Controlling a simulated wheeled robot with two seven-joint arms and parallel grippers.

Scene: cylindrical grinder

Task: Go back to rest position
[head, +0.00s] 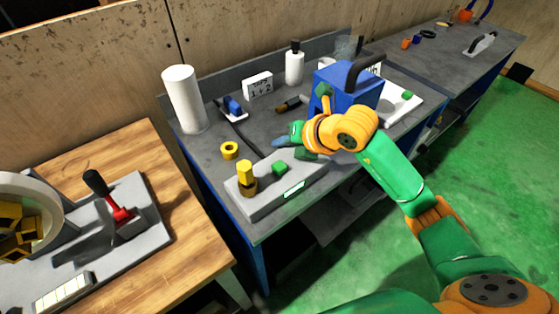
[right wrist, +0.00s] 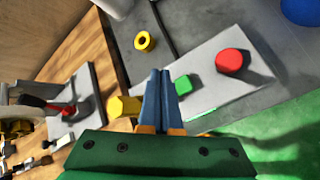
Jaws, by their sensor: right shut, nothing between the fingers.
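My right arm comes in from the right in the head view, and its gripper (head: 283,142) is over the grey workbench (head: 205,160). In the right wrist view the two blue-grey fingers (right wrist: 161,78) lie together, with nothing between them. They hang above a pale grey control box (head: 262,208), which also shows in the right wrist view (right wrist: 205,77). The box carries a green button (head: 280,167), a yellow cylinder (head: 245,174) and a red button (right wrist: 229,61). My arm hides the red button in the head view. My left gripper is not in view.
A blue machine (head: 345,88) with a black handle stands behind my right wrist. A white cylinder (head: 184,98), a white bottle (head: 294,64) and a yellow ring (head: 229,150) stand on the bench. A wooden table (head: 195,243) with a red lever (head: 119,212) is at left. Green floor (head: 475,130) is open at right.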

